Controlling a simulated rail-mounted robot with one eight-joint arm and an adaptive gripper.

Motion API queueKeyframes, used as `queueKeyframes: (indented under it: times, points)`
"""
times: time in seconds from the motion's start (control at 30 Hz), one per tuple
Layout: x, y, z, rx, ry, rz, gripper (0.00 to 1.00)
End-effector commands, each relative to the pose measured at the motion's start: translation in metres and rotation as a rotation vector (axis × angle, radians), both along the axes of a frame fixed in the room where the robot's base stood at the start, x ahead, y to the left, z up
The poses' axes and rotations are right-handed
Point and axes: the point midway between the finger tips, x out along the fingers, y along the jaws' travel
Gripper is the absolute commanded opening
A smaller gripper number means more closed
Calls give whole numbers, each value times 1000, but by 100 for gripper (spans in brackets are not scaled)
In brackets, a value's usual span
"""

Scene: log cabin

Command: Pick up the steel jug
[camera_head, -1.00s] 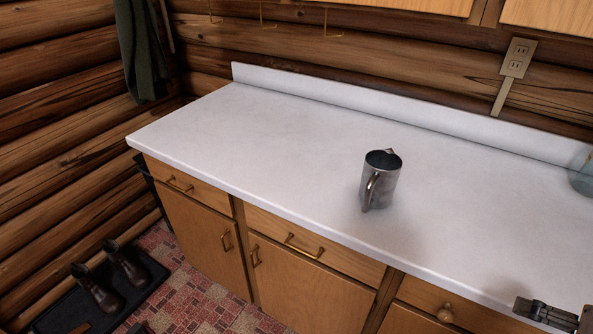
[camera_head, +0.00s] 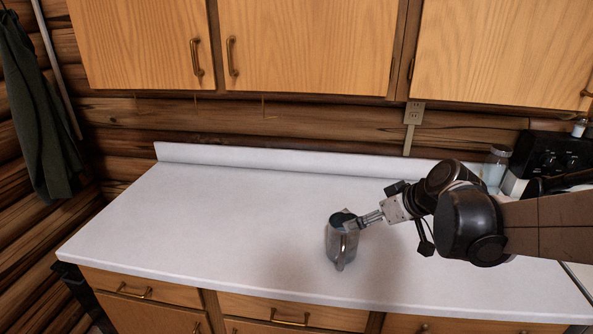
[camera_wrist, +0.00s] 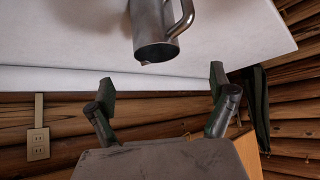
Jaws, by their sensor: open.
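The steel jug (camera_head: 342,248) stands upright on the white counter (camera_head: 230,225), with its handle toward the front edge. My gripper (camera_head: 347,219) reaches in from the right, and its dark fingertips overlap the top of the jug in the head view. In the wrist view, which is upside down, the jug (camera_wrist: 152,28) is at the top centre with its rim toward me and its handle to the right. My gripper (camera_wrist: 162,82) is open there, with its two fingers spread wide. The jug lies just beyond the fingertips and the space between them looks empty.
A glass jar (camera_head: 495,168) and a black appliance (camera_head: 550,155) stand at the back right. Upper cabinets (camera_head: 310,45) hang above the counter. A backsplash (camera_head: 290,162) runs along the back. The counter left of the jug is clear.

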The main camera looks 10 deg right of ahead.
Motion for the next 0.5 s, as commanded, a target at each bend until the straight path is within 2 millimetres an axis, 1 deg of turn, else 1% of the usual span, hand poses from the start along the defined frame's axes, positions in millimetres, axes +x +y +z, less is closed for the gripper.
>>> queueKeyframes:
  times: [0.03,0.17,0.5]
  points:
    - [4,-3,1,0,-7,6,90]
    - [10,-4,-1,0,-18,20,90]
    - [36,10,-31,-1,-19,23,90]
